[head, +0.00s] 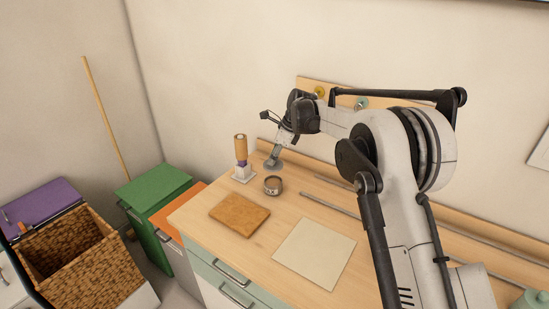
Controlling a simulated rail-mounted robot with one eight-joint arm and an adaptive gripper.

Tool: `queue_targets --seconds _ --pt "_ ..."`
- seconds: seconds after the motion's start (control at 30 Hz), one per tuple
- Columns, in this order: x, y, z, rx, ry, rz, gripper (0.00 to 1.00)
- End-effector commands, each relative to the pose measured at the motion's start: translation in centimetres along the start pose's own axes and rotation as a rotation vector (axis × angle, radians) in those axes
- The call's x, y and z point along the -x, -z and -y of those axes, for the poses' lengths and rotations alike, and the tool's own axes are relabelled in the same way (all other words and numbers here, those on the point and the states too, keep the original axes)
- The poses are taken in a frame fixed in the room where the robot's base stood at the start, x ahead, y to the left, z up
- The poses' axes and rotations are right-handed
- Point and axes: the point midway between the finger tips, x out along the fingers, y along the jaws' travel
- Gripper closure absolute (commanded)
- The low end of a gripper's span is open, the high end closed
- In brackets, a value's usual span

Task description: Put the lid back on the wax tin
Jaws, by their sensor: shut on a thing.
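The open wax tin (273,187) is a small dark round tin standing on the wooden worktop, with a brownish inside showing. My gripper (276,153) is just behind the tin in the picture, pointing down, and is shut on the grey round lid (272,164). The lid is apart from the tin, above and behind it in the picture. I cannot tell how high the lid is over the worktop. The fingertips are small and partly hidden in this view.
A wooden-handled tool (240,149) stands in a white holder (243,174) left of the tin. A brown board (239,214) and a pale sheet (315,253) lie in front. A metal rod (330,205) lies to the right. A low ledge runs along the back.

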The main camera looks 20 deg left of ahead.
Motion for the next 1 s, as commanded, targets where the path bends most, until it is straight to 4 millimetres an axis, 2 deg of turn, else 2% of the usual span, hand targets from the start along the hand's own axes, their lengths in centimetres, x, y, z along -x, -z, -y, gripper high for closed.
queue_targets --seconds 0.7,1.0 --pt "-5.2 2.2 0.0 0.000 0.000 0.000 0.99" --pt "-5.5 2.3 0.0 0.000 0.000 0.000 0.99"
